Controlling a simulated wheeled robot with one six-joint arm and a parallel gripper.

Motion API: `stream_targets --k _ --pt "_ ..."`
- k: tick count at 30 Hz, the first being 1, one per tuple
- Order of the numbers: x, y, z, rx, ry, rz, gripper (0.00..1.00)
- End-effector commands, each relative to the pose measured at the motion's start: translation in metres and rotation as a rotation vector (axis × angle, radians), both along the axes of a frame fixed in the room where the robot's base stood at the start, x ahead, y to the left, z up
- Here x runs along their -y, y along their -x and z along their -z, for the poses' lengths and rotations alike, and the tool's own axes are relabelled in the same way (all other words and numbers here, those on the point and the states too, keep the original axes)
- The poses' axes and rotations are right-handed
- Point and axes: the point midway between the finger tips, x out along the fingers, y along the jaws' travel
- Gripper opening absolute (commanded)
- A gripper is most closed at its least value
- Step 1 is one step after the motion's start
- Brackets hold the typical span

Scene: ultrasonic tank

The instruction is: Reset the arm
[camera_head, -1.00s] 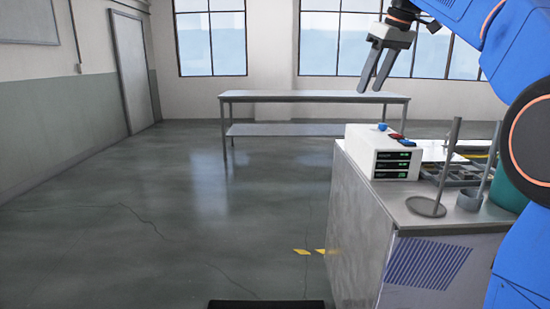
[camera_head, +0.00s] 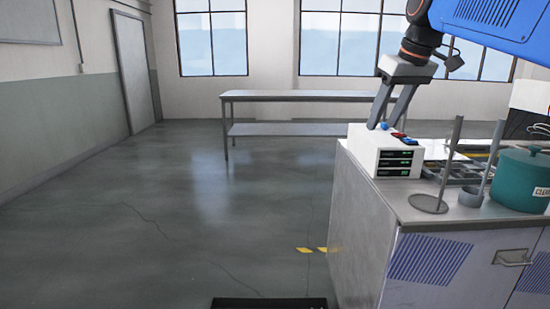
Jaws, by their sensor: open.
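My gripper (camera_head: 390,112) hangs at the upper right of the head view, pointing down. Its two grey fingers are apart with nothing between them. The fingertips show just above and behind the white control box (camera_head: 398,163), overlapping its top edge in the picture; I cannot tell how close they are. The box has green displays, and a blue knob and red and blue buttons on top. My blue arm (camera_head: 490,22) reaches in from the top right corner.
The grey cabinet (camera_head: 400,207) carries a rod stand (camera_head: 428,203), a small grey cup (camera_head: 470,197), a teal pot (camera_head: 519,180) and a tray at the back. A long metal table (camera_head: 315,96) stands by the windows. The floor at left is clear.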

Motion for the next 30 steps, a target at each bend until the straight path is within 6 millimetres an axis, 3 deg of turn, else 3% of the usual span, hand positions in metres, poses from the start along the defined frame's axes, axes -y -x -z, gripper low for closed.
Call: stream_targets --k 1,11,21,27,30 --pt "0.0 0.018 0.014 -0.001 -0.001 0.022 0.45" --pt "0.008 0.114 0.117 0.001 -0.003 0.174 0.45" --pt "0.017 0.214 0.25 0.013 -0.005 0.31 0.45" --pt "0.021 0.258 0.315 0.021 -0.008 0.365 0.45" --pt "0.022 0.269 0.334 0.023 -0.008 0.38 0.45"
